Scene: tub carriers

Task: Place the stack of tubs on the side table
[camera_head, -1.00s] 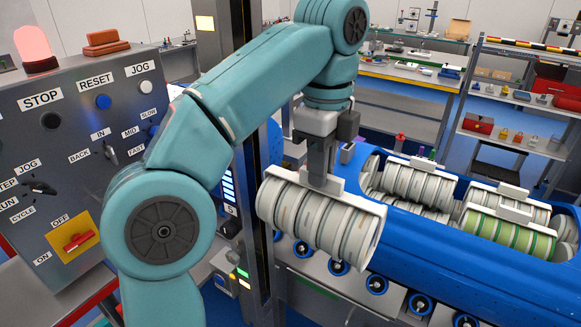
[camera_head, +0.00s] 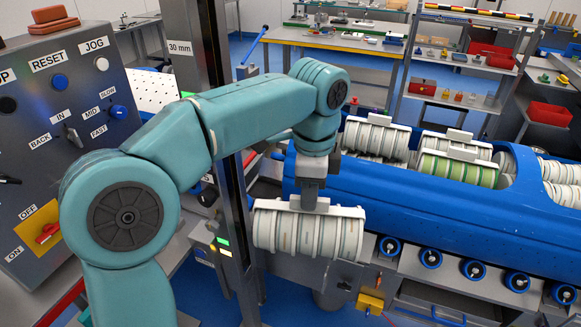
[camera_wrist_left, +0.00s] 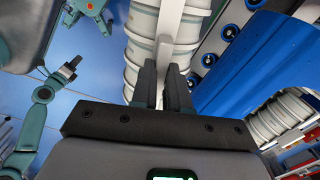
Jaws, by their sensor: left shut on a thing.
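A stack of white ribbed tubs (camera_head: 275,233) lies on its side in a white carrier with a top handle. My left gripper (camera_head: 309,198) is shut on that handle from above. The stack hangs in the air in front of the left end of the blue trough. In the left wrist view the fingers (camera_wrist_left: 165,88) close on the handle, with the tubs (camera_wrist_left: 143,22) beyond. I cannot tell which surface is the side table; a yellow-edged table (camera_head: 330,42) stands at the back, and a white perforated surface (camera_head: 152,88) at the left.
The blue trough (camera_head: 400,205) holds more stacks: a white one (camera_head: 375,138) and a green-ringed one (camera_head: 455,170). A metal post (camera_head: 205,60) stands close left of the stack. A control panel (camera_head: 60,120) fills the left. Rollers (camera_head: 431,257) line the trough's front.

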